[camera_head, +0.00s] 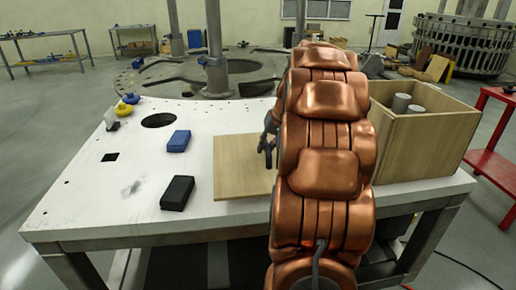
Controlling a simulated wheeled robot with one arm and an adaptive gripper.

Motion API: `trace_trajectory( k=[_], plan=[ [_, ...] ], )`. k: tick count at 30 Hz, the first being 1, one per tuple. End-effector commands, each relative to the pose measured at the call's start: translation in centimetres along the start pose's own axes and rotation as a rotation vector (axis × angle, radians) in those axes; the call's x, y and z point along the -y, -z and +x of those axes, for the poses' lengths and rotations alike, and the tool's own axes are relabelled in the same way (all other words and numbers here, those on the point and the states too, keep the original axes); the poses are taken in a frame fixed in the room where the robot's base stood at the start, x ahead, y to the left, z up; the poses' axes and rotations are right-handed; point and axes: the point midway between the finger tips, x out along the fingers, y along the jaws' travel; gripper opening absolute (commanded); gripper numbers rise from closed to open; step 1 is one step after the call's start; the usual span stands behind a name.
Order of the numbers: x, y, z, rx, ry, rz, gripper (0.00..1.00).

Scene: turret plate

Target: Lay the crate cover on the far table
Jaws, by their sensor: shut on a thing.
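The crate cover, a flat light-wood board (238,168), lies level on or just above the white table, left of the crate; its right part is hidden behind my arm. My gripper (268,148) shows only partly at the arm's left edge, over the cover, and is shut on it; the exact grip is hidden. The open wooden crate (422,146) stands on the table's right end with grey cylinders (402,104) inside. Tables stand far back at left, one long (48,58) and one smaller (134,46); I cannot tell which is the far table.
The white table (105,190) has holes and carries a blue block (179,141), a black block (177,193) and yellow items (125,109). A red stand (492,135) is at right. A large round plate with posts (217,75) lies behind. Open floor is at left.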

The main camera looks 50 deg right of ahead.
Motion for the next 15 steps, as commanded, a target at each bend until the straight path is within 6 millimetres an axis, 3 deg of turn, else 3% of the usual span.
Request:
trace_trajectory(
  k=[6, 15],
  plan=[
    [1.1, 2.1, 1.1, 0.0, 0.0, 0.001, 0.0],
    [1.5, 2.9, 1.6, -0.003, 0.001, 0.0, 0.0]
  ],
)
